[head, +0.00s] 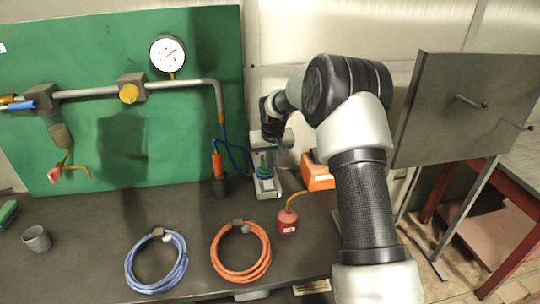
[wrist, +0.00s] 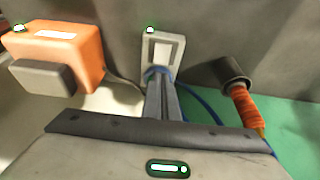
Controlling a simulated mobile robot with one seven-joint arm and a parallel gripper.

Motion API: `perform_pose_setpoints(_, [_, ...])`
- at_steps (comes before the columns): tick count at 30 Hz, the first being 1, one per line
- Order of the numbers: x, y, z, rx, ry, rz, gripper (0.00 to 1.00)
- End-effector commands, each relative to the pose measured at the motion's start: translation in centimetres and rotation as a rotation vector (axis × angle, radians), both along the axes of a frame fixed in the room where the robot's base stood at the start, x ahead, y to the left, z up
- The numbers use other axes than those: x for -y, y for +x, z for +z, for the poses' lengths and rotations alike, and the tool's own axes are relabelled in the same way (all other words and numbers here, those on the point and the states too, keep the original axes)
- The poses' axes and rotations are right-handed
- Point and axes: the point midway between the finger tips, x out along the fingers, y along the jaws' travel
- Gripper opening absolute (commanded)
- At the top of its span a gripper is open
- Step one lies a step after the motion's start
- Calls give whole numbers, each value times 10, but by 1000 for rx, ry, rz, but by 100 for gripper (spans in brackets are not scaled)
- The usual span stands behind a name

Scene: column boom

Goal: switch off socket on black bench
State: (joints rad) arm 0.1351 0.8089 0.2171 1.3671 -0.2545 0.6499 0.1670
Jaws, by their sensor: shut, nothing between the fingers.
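The socket (head: 267,189) is a small pale grey box on the black bench (head: 90,225), near the green board. A blue part shows around the tips. I cannot tell whether they touch the socket, and they hide its near end.
An orange box (wrist: 62,52) with a lit green lamp stands beside the socket; it also shows in the head view (head: 318,173). An orange-handled tool in a dark cup (head: 219,183) stands on the other side. Blue (head: 134,272) and orange (head: 262,265) hose coils lie in front.

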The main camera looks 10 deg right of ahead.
Motion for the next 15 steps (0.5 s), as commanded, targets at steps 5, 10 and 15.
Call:
perform_pose_setpoints(5, [0, 12, -35, -3, 0, 1, 0])
perform_pose_setpoints(10, [0, 14, -59, -2, 1, 0, 0])
perform_pose_setpoints(15, [0, 16, -70, 1, 1, 1, 0])
